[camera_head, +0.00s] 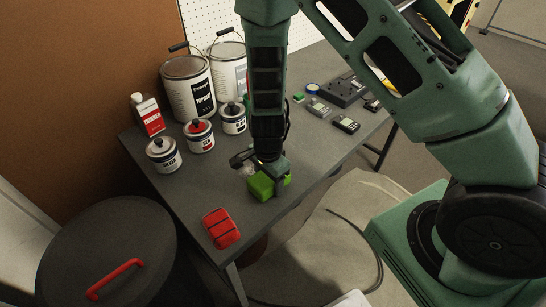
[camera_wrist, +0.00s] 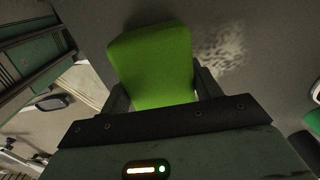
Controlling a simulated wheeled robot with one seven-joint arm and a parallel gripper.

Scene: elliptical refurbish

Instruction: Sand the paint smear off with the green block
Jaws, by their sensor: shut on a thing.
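The green block (camera_head: 261,187) is at the table's front part in the head view, held between the fingers of my gripper (camera_head: 270,178). In the wrist view the block (camera_wrist: 155,65) fills the middle, with my gripper's fingers (camera_wrist: 160,95) on both its sides. The gripper is shut on it. The paint smear (camera_wrist: 222,48) shows as a pale mottled patch on the grey table, right of the block in the wrist view. In the head view a pale patch (camera_head: 246,169) shows just behind the block, partly hidden by my gripper. I cannot tell whether the block touches the table.
A red block (camera_head: 221,228) lies near the table's front edge. Several paint cans (camera_head: 188,88) and a thinner bottle (camera_head: 148,115) stand at the back left. Small devices (camera_head: 346,124) lie at the right. Bare tabletop (camera_head: 190,180) lies left of the green block.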

